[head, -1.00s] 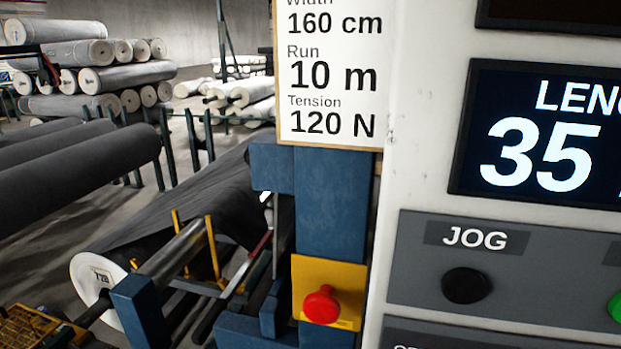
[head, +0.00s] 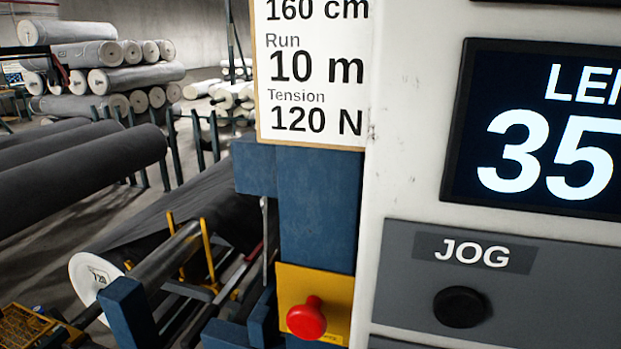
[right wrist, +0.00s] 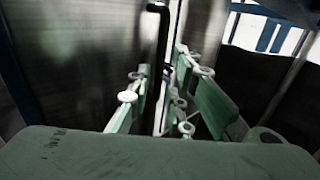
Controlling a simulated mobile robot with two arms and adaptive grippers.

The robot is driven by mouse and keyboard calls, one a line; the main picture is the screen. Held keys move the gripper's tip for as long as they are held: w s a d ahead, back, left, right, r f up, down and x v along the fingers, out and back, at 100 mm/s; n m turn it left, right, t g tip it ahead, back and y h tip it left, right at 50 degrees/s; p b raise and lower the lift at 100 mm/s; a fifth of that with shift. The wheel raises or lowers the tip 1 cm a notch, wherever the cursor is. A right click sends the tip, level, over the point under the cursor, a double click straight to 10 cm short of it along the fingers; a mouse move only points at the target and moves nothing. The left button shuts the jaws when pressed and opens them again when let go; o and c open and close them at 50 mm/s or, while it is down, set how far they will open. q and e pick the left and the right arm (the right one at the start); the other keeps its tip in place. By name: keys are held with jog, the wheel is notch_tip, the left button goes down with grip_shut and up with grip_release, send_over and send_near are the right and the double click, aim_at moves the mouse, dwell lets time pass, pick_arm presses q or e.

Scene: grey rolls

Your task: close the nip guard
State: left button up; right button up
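A yellow mesh panel (head: 25,328) shows at the lower left of the head view, cut off by the frame edge. I cannot tell whether it is the nip guard. Yellow uprights (head: 207,250) stand by a steel roller (head: 165,255) and a dark fabric roll with a white end (head: 92,280). In the right wrist view my right gripper (right wrist: 162,72) has its green fingers apart. A thin dark upright bar (right wrist: 163,45) shows between them, and no firm grip on it is visible. Neither gripper shows in the head view.
A white control cabinet (head: 410,150) with a display and JOG button (head: 461,307) fills the right. A blue post (head: 315,215) carries a red stop button (head: 306,318). Dark rolls (head: 80,165) lie left, white rolls (head: 130,77) behind. Brushed metal surfaces (right wrist: 75,55) flank the right gripper closely.

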jog(key=p+x, duration=0.2)
jog(key=x, duration=0.5)
jog(key=shift+d+p, duration=0.1)
jog(key=shift+p, duration=0.2)
jog(key=shift+t, duration=0.3)
jog(key=shift+c, duration=0.5)
grip_shut()
jog(key=shift+f, duration=0.1)
